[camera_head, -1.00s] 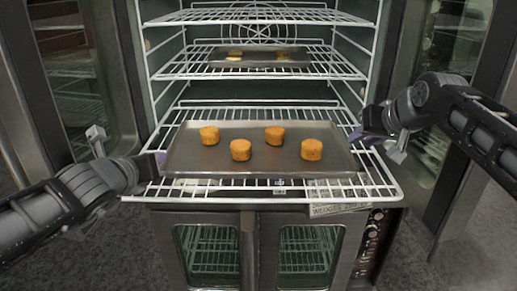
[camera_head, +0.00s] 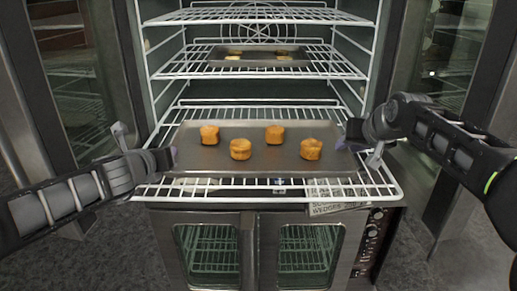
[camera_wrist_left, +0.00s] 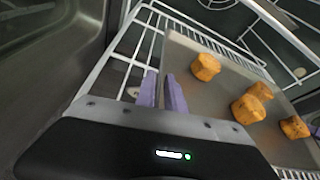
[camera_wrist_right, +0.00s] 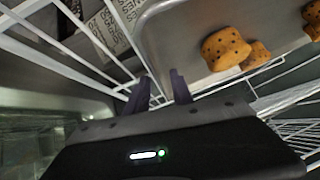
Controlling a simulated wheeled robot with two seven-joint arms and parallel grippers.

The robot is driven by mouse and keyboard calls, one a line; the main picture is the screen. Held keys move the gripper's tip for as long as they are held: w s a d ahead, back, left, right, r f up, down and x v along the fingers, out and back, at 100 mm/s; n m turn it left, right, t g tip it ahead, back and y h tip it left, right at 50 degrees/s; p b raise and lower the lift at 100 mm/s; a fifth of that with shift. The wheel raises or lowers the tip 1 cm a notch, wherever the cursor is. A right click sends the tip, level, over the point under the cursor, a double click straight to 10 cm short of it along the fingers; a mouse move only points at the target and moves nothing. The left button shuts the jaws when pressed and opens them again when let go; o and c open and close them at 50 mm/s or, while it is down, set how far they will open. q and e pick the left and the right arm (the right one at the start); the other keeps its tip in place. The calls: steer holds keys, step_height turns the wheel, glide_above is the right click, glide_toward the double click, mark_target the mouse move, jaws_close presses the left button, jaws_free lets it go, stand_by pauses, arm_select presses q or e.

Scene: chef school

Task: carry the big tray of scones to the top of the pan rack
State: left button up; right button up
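The big metal tray (camera_head: 215,164) with scones (camera_head: 241,149) lies on the pulled-out wire rack of the open oven. My left gripper (camera_head: 170,158) is at its left rim. In the left wrist view its two fingers (camera_wrist_left: 162,92) have a narrow gap at the tray rim (camera_wrist_left: 172,55); whether they press on it is unclear. My right gripper (camera_head: 346,139) is at the right rim. In the right wrist view its fingers (camera_wrist_right: 160,88) stand apart, one outside the tray and one over it. The pan rack's top cannot be identified in view.
A smaller tray (camera_head: 258,60) with scones sits on a higher oven shelf (camera_head: 190,68). The wire rack (camera_head: 150,190) juts out in front of and beside the big tray. Open doors (camera_head: 75,90) flank the oven. A label (camera_head: 338,208) hangs under the rack at right.

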steer(key=shift+c, duration=0.5)
jaws_close()
stand_by(0.9)
